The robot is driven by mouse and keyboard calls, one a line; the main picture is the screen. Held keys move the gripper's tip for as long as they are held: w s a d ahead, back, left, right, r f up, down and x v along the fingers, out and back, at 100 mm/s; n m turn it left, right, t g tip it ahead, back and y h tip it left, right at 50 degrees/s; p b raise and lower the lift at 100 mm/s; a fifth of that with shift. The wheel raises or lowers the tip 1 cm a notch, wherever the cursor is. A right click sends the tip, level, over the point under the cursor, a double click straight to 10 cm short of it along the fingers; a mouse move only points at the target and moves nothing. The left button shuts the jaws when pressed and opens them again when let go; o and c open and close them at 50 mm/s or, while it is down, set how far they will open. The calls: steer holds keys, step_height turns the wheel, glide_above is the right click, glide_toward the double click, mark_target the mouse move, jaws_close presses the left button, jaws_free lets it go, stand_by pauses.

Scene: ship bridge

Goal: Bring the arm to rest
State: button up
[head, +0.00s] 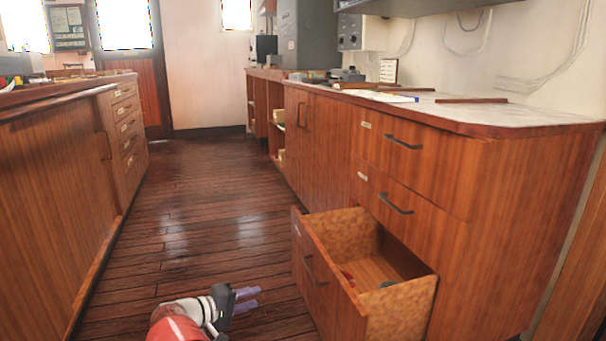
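My gripper (248,299) is low in the picture, over the wooden floor and left of an open drawer. Its two pale purple fingers point right, toward the drawer, with a gap between them. Nothing shows between the fingers. A white and red part of my arm reaches in from the bottom edge. The gripper is apart from the drawer front.
The bottom drawer (400,306) of the right-hand cabinet is pulled out; a red thing (347,275) and a dark grey-green thing (389,284) lie inside, partly hidden. The drawers above are shut. A left cabinet (55,190) borders the aisle. The floor (205,210) between is clear.

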steer(key=s+d+r+m+g+y+p, duration=0.2)
steer(key=s+d+r+g+y, duration=0.15)
steer(key=d+r, duration=0.6)
steer(key=s+d+r+m+g+y+p, duration=0.25)
steer(key=s+d+r, duration=0.35)
steer(key=d, duration=0.7)
steer(key=s+d+r+y+p, duration=0.2)
steer(key=s+r, duration=0.1)
steer(key=s, duration=0.5)
steer(key=s+d+r+m+t+y+p, duration=0.1)
steer(key=s+r, duration=0.3)
steer(key=s, duration=0.5)
steer(key=s+d+r+m+t+y+p, duration=0.1)
steer(key=s+d+r+y+p, duration=0.1)
steer(key=s, duration=0.7)
steer(key=shift+d+r+y+p, duration=0.45)
steer(key=shift+d+r, duration=0.3)
steer(key=shift+d, duration=0.3)
steer(key=shift+s, duration=0.1)
